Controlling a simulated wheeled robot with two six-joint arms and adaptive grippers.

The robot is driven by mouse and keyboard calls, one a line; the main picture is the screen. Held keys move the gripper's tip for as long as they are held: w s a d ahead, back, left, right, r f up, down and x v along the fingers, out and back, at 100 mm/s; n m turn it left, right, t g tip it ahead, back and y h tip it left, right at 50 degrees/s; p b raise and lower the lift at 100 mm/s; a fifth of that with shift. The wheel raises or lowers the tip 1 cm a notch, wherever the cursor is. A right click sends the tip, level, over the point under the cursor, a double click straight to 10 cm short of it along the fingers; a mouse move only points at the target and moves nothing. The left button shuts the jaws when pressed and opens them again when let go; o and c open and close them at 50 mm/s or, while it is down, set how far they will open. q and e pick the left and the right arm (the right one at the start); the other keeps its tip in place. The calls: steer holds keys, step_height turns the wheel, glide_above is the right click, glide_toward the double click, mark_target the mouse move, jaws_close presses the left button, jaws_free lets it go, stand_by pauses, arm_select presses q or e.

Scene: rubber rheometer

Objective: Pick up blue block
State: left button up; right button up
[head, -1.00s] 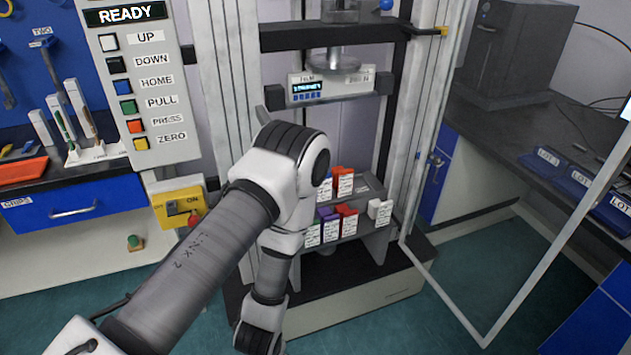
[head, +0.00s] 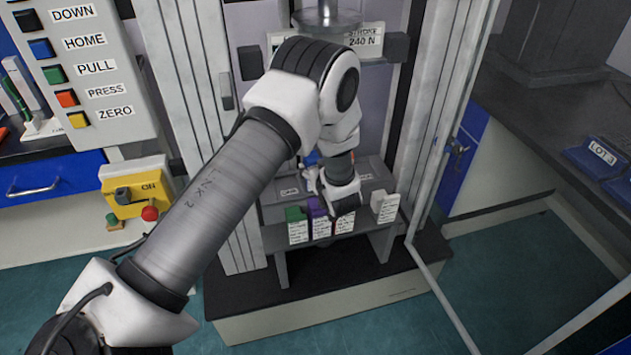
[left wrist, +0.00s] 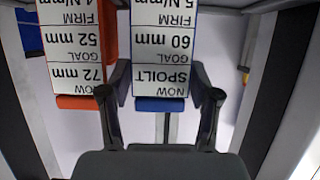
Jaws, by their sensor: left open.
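The blue block (left wrist: 160,104) shows in the left wrist view with a white label reading SPOILT and 60 mm, upside down in the picture. My left gripper (left wrist: 160,82) is open, with one finger on each side of this block. I cannot tell whether the fingers touch it. In the head view a small blue patch (head: 312,158), likely the same block, shows beside my wrist at the upper shelf. My arm hides most of the block and the fingertips there. My right gripper is not in view.
An orange block (left wrist: 78,102) with a label stands close beside the blue one. On the lower shelf are a green block (head: 294,214), a purple block (head: 317,207) and a white block (head: 384,202). The rheometer's pale uprights flank the rack (head: 275,238).

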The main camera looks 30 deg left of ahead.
arm_select(q)
steer(key=shift+s+r, duration=0.1)
steer(key=shift+r, duration=0.1)
steer(key=shift+c, duration=0.7)
jaws_close()
